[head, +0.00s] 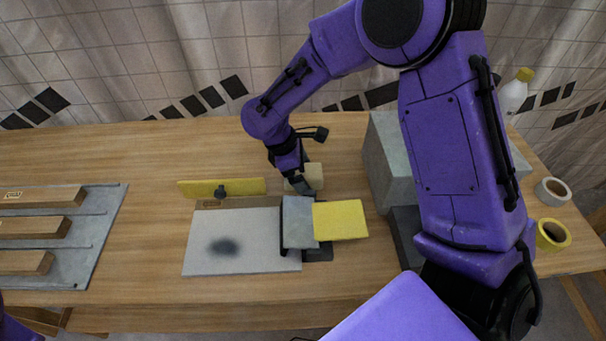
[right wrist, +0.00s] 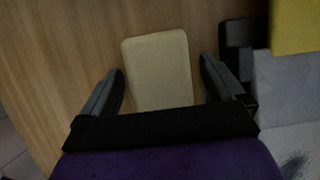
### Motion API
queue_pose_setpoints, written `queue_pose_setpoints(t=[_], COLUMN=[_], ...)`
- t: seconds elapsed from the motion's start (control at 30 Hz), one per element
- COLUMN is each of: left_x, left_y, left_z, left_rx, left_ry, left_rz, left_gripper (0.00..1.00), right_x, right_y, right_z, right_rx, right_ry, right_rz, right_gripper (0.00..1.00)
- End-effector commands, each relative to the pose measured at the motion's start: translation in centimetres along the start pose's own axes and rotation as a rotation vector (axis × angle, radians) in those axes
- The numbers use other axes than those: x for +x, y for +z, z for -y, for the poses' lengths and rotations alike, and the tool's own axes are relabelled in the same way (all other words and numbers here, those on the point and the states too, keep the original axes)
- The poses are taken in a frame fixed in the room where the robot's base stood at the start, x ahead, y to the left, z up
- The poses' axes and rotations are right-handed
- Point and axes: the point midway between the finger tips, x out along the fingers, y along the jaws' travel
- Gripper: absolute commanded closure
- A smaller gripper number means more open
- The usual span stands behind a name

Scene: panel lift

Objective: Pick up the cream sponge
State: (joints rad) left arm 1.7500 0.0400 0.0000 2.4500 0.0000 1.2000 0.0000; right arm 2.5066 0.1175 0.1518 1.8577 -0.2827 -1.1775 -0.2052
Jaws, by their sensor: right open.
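The cream sponge (head: 315,174) lies on the wooden table behind the grey and yellow blocks in the head view. My right gripper (head: 300,184) is down at it and partly hides it. In the right wrist view the sponge (right wrist: 158,62) lies between the two open fingers of the right gripper (right wrist: 160,66), with a gap on each side. Its near end is hidden by the gripper body. My left gripper is out of view.
A grey block (head: 298,222) and a yellow block (head: 340,220) sit just in front of the sponge. A large grey box (head: 388,160) stands right.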

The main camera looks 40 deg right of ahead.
Motion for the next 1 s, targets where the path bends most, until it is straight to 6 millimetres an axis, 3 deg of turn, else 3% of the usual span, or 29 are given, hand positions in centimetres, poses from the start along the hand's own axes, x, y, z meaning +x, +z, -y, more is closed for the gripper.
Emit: queue_pose_setpoints(t=[0.23, 0.4, 0.67, 0.83, 1.0], left_x=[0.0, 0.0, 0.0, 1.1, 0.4], left_y=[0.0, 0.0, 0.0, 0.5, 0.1], left_z=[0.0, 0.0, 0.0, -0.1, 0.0], left_rx=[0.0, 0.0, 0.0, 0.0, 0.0], left_ry=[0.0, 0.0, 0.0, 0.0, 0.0], left_rz=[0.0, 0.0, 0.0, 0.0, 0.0], left_gripper=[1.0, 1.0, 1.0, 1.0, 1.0], right_x=[0.0, 0.0, 0.0, 0.0, -3.6], right_y=[0.0, 0.0, 0.0, 0.0, 1.4], right_z=[0.0, 0.0, 0.0, -0.1, -0.1], right_rx=[0.0, 0.0, 0.0, 0.001, 0.004], right_ry=[0.0, 0.0, 0.0, 0.001, 0.003], right_rz=[0.0, 0.0, 0.0, -0.003, -0.003], right_gripper=[0.04, 0.59, 0.6, 0.6, 0.6])
